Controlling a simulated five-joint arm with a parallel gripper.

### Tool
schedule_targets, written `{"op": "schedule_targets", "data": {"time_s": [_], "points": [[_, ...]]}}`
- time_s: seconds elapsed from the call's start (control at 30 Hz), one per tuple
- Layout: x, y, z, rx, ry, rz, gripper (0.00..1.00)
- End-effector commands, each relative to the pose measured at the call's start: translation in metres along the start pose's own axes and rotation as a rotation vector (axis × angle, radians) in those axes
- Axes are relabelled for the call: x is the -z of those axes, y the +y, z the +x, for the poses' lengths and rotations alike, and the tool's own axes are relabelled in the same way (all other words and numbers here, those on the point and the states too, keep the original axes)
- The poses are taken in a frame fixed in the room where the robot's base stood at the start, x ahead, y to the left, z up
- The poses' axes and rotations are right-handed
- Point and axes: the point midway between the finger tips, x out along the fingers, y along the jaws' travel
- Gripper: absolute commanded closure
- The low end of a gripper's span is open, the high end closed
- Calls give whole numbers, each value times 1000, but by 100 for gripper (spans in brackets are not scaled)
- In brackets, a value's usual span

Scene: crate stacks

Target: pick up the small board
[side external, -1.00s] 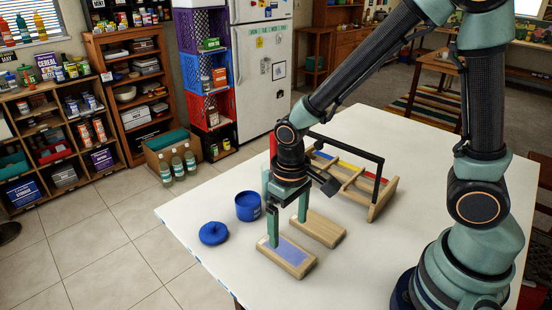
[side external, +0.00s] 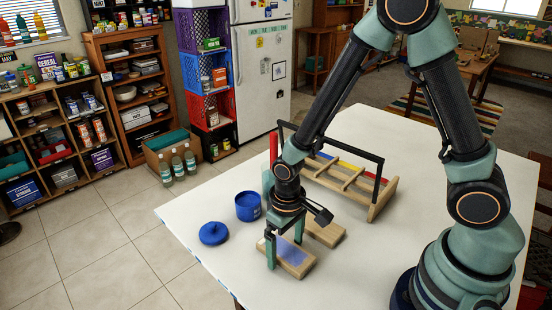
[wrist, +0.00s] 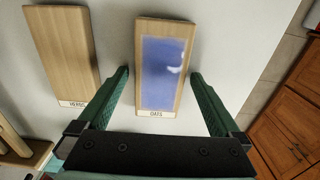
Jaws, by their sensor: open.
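Two wooden boards lie flat on the white table. One board (side external: 305,267) has a blue panel on its face; in the wrist view this board (wrist: 140,30) carries a label that seems to read OATS. The other, plain board (side external: 326,233) lies beside it and shows at the left of the wrist view (wrist: 62,50), with a label too small to read surely. I cannot tell which one is called small. My gripper (side external: 285,253) is open, with its fingers on either side of the blue-panelled board. In the wrist view the gripper (wrist: 160,76) shows gaps on both sides of it.
A wooden rack (side external: 375,205) with a black handle stands behind the boards. A blue pot (side external: 248,207) and a round blue lid (side external: 213,233) are at the left. A red and green upright item (side external: 270,165) is partly hidden behind my arm. The front table is clear.

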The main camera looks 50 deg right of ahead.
Motion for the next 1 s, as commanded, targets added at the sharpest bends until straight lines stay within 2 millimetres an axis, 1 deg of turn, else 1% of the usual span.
{"op": "schedule_targets", "data": {"time_s": [0.07, 0.17, 0.2, 0.27, 0.3, 0.57, 0.73, 0.87, 0.97, 1.0], "points": [[0, 0, 0, 0, 1, 0, 0], [0, 0, 0, 0, 1, 0, 34], [0, 0, 0, 0, 1, 0, 50], [0, 0, 0, 0, 1, 0, 73], [0, 0, 0, 0, 1, 0, 82], [0, 0, -2, 0, 2, 0, 82], [1, 0, -8, 1, 4, 0, 82], [2, 0, -22, 1, 6, 0, 82], [2, -1, -41, 2, 10, 0, 82], [3, -1, -50, 2, 11, 0, 82]]}}
